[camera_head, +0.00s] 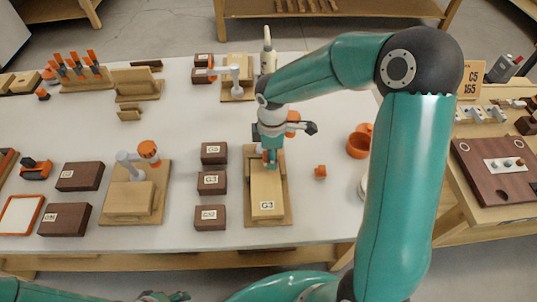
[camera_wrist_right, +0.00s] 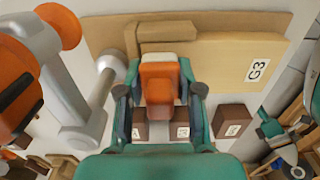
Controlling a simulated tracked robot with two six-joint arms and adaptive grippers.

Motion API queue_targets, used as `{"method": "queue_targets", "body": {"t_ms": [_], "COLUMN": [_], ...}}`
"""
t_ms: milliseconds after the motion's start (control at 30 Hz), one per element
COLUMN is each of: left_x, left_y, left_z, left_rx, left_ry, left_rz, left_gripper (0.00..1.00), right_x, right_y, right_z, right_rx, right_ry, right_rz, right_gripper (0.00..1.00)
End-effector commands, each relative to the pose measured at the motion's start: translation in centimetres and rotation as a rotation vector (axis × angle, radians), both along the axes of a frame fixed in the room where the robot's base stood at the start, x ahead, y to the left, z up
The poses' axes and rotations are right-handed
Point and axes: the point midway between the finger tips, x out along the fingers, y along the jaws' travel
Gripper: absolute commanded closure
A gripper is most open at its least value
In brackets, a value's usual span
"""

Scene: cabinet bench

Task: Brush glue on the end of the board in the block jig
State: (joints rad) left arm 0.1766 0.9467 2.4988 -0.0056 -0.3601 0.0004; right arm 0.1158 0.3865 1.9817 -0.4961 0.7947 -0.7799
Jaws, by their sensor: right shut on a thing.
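The board labelled G3 (camera_head: 267,191) lies on the tan block jig (camera_head: 283,218) at the middle of the bench. The board also shows in the right wrist view (camera_wrist_right: 225,62), near a raised wooden block (camera_wrist_right: 165,31). My right gripper (camera_head: 270,160) is over the far end of the board. In the right wrist view my right gripper (camera_wrist_right: 160,98) is shut on an orange piece (camera_wrist_right: 158,83), which looks like the brush handle.
Several dark labelled blocks (camera_head: 211,183) stand left of the jig. Another jig with an orange-knobbed clamp (camera_head: 148,150) is farther left. An orange cup (camera_head: 359,143) and a small orange piece (camera_head: 320,172) are to the right. A pale bottle (camera_head: 267,53) stands behind.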

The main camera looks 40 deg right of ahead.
Motion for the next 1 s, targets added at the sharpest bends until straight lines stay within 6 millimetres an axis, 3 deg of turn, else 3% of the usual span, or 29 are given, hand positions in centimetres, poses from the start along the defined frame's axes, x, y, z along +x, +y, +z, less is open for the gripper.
{"method": "queue_targets", "body": {"t_ms": [1000], "left_x": [-0.01], "left_y": [0.00], "left_z": [-0.84], "left_rx": [0.000], "left_ry": [0.000], "left_rz": [0.000], "left_gripper": [0.60], "right_x": [-0.06], "right_y": [-0.01], "right_z": [-0.98], "right_rx": [0.000], "right_ry": [0.000], "right_rz": [0.001], "right_gripper": [0.92]}}
